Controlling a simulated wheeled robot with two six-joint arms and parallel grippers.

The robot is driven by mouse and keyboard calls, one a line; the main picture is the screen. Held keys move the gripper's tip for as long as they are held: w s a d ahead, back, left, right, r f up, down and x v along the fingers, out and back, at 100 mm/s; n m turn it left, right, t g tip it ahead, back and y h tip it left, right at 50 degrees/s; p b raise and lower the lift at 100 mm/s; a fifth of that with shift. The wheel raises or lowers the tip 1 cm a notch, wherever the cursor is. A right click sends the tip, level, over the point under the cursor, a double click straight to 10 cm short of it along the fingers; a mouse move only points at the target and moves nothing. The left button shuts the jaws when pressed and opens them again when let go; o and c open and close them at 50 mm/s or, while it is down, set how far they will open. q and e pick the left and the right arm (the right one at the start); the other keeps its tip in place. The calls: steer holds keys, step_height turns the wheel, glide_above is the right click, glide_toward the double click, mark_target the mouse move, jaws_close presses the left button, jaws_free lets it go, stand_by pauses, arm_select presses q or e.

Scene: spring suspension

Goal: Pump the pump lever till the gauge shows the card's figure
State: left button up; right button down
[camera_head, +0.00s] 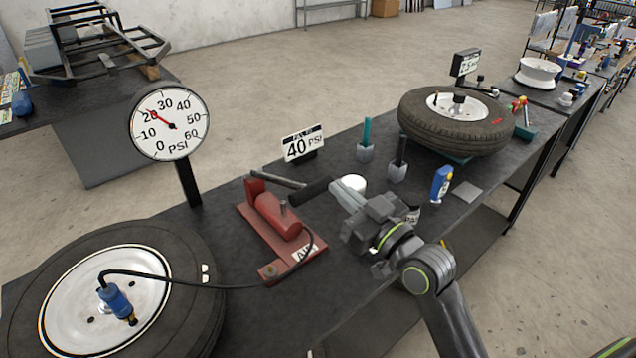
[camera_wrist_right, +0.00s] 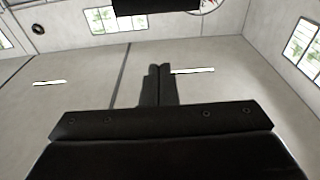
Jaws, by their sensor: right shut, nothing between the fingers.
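The red pump (camera_head: 277,217) lies on the dark bench, with its lever running up to a black grip (camera_head: 302,191). The round gauge (camera_head: 170,124) stands behind it on a post; its red needle points at about 20 PSI. The card (camera_head: 303,146) reads 40 PSI. My right gripper (camera_head: 336,189) is shut and empty, its fingertips close to the end of the black grip; I cannot tell whether they touch. In the right wrist view the shut fingers (camera_wrist_right: 158,72) point towards a black bar, likely the grip (camera_wrist_right: 155,6). My left gripper is out of view.
A hose runs from the pump to the wheel (camera_head: 105,295) at front left. A white round item (camera_head: 353,182) is beside the right fingers. Tool holders (camera_head: 397,172), a blue bottle (camera_head: 441,183) and a tyre (camera_head: 455,125) stand farther right on the bench.

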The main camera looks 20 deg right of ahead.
mark_target(316, 192)
steer(key=p+x, duration=0.2)
steer(key=x, duration=0.6)
steer(key=shift+w+a+r, duration=0.2)
steer(key=shift+w+r, duration=0.05)
steer(key=f, duration=0.3)
steer(key=shift+s+d+f, duration=0.1)
steer(key=shift+s+d, duration=0.1)
steer(key=shift+s, duration=0.2)
steer(key=shift+s+f, duration=0.15)
steer(key=shift+f, duration=0.45)
step_height(316, 192, down, 10)
steer(key=s+d+t+y+b, duration=0.1)
steer(key=s+t+b, duration=0.2)
steer(key=b, duration=1.9)
steer(key=shift+t, duration=0.3)
steer(key=shift+w+d+r, duration=0.1)
steer(key=shift+r, duration=0.05)
